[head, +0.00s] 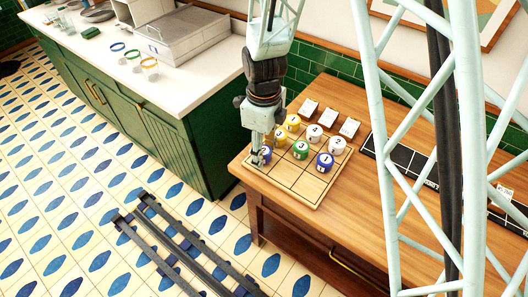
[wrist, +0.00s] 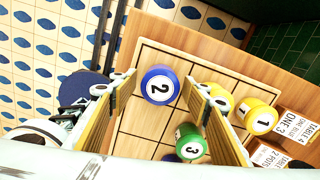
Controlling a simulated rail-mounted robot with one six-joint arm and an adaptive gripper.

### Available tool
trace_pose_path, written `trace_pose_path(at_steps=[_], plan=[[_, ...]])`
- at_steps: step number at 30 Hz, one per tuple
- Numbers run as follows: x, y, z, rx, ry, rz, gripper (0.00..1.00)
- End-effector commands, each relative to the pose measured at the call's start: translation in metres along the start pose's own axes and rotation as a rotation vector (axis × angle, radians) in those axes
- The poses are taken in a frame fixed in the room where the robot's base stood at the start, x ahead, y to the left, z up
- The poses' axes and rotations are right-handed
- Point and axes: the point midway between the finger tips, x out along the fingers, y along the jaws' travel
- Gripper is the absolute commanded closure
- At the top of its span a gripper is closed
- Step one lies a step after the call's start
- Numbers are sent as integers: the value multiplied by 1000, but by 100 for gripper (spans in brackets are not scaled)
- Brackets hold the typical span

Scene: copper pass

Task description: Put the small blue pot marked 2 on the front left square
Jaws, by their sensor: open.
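The small blue pot marked 2 (wrist: 160,84) stands upright near the left corner of the wooden grid board (head: 316,198). In the head view the blue pot (head: 266,153) is partly hidden by my gripper (head: 258,160). In the wrist view my gripper (wrist: 163,90) is open, with one finger on each side of the pot and gaps visible between pot and fingers. The pot looks to be at the board's left end; I cannot tell exactly how it sits against the square's lines. Bare squares show along the board's front.
Close by on the board stand two yellow pots (head: 280,137), a green pot marked 3 (head: 301,150), a blue pot marked 1 (head: 324,161) and two white pots (head: 314,133). White cards (head: 349,128) stand behind. A dark strip (head: 400,165) lies right of the board.

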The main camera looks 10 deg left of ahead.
Motion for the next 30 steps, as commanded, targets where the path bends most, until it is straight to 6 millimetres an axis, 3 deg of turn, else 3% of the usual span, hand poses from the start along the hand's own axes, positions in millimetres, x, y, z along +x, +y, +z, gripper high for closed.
trace_pose_path(at_steps=[11,30], plan=[[-11,0,0,0,-1,-1,56],[-82,-1,1,0,-2,-2,56]])
